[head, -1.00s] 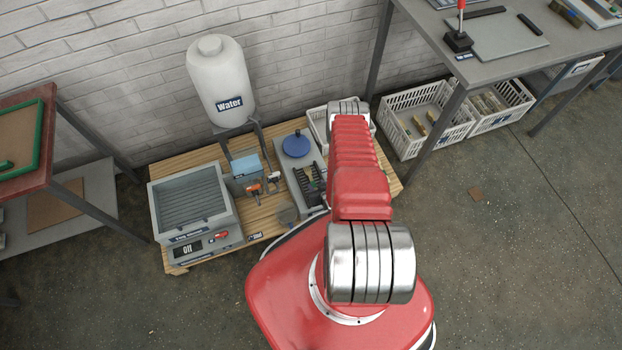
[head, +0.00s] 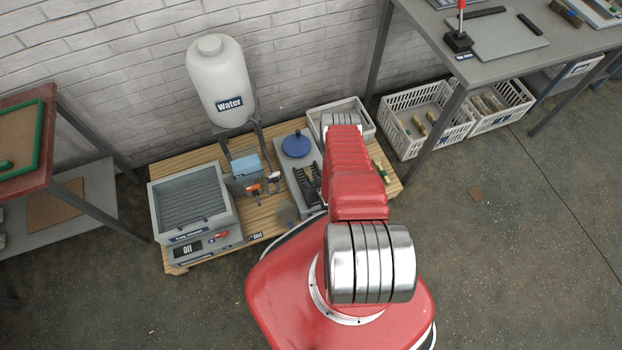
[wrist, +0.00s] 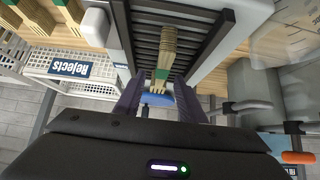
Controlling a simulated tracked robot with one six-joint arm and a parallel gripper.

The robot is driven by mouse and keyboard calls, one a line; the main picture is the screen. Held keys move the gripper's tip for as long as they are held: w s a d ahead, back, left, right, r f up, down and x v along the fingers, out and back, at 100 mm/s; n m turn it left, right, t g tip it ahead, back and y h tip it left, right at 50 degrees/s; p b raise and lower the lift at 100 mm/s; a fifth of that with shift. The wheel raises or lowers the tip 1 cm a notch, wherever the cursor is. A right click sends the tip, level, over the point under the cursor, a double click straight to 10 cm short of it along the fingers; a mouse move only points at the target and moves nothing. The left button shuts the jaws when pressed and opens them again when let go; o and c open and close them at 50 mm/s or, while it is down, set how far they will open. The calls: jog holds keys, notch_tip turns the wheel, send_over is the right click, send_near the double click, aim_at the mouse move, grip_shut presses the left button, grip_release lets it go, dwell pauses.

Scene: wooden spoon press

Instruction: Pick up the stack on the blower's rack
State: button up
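The blower's rack (wrist: 195,42), a set of dark parallel slats in a grey frame, fills the top middle of the wrist view. A stack of thin wooden pieces (wrist: 166,45) with a green band near its lower end lies over the slats. My gripper (wrist: 158,98) is open, with one dark finger on each side of the stack's banded end. I cannot tell whether the fingers touch it. In the head view the rack (head: 305,187) shows left of my arm, which hides my gripper and the stack.
A white Rejects basket (wrist: 95,75) stands left of the rack. A water tank (head: 216,80) and a grey bin unit (head: 190,205) stand further left. Another green-banded stack (head: 383,172) lies on the pallet right of my arm.

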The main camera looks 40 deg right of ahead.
aim_at(312, 181)
jog(key=shift+x, duration=1.55)
jog(key=shift+c, duration=0.4)
grip_shut()
